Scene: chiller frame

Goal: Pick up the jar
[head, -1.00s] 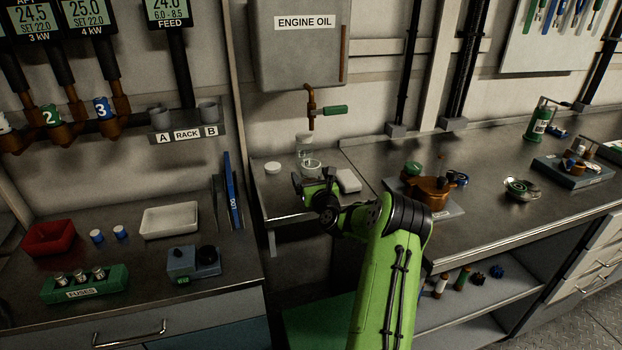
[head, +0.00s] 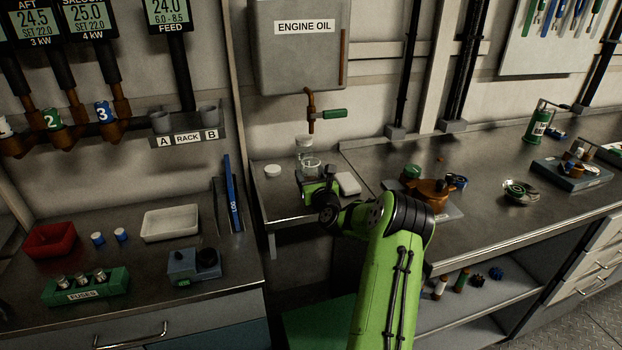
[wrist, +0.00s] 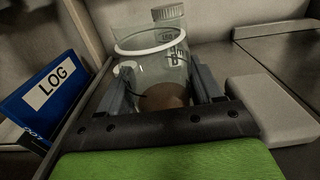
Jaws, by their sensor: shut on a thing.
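The jar (wrist: 150,70) is clear glass with a pale rim. In the wrist view it stands upright between the two fingers of my gripper (wrist: 165,90), which is shut on it. In the head view the jar's rim (head: 311,162) shows just beyond my gripper (head: 318,183), under the engine oil tap. The gripper hides the jar's lower part, so I cannot tell whether its base touches the bench.
A second clear container with a pale lid (head: 304,143) stands close behind the jar. A white round lid (head: 273,171) lies to the left and a pale block (head: 347,184) to the right. The engine oil tap (head: 311,108) hangs above. A blue log book (wrist: 45,92) stands at left.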

